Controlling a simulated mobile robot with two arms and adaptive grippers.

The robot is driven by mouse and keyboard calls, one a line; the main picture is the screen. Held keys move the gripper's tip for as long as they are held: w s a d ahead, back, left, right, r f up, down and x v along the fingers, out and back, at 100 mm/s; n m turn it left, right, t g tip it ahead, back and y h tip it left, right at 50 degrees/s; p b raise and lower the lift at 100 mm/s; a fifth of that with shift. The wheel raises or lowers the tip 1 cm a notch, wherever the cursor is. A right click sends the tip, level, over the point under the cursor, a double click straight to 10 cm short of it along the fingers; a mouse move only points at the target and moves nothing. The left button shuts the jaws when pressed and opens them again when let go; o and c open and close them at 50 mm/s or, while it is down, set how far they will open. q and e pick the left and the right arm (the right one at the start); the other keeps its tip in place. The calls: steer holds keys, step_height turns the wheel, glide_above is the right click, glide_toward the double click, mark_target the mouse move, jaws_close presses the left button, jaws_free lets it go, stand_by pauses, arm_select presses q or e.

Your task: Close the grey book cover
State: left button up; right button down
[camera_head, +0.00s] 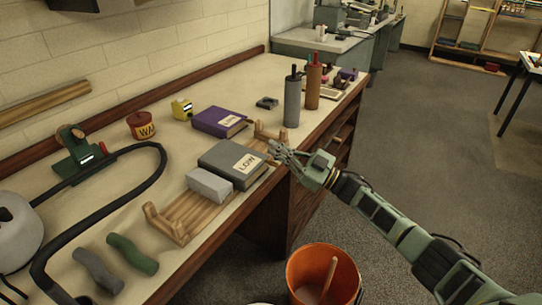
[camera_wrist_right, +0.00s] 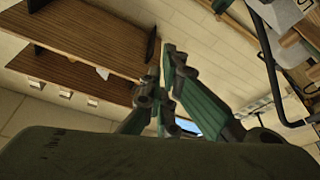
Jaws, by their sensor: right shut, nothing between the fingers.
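The grey book (camera_head: 233,159), with a pale label reading LOW, lies on a wooden rack (camera_head: 178,222) near the front edge of the bench. Its cover looks flat and closed from here. A light grey block (camera_head: 209,186) lies beside the book's near left side on the rack. My right gripper (camera_head: 275,152) is shut and empty at the book's right end, close to its label; I cannot tell whether it touches. In the right wrist view the fingers (camera_wrist_right: 168,80) point up towards wall and shelves, and the book is not clearly visible. My left gripper is not in view.
A purple book (camera_head: 219,121) lies behind the grey one. Grey (camera_head: 292,98) and brown (camera_head: 313,84) bottles stand to the right. A black hose (camera_head: 112,150) curves across the left of the bench.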

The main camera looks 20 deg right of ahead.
steer(key=w+d+f+m+t+h, duration=0.1)
steer(key=d+f+m+t+h, duration=0.1)
steer(key=m, duration=0.7)
steer(key=w+d+f+m+t+h, duration=0.2)
steer(key=f+m+h, duration=0.3)
steer(key=m, duration=0.4)
steer(key=shift+w+d+f+m, duration=0.25)
steer(key=shift+m, duration=0.05)
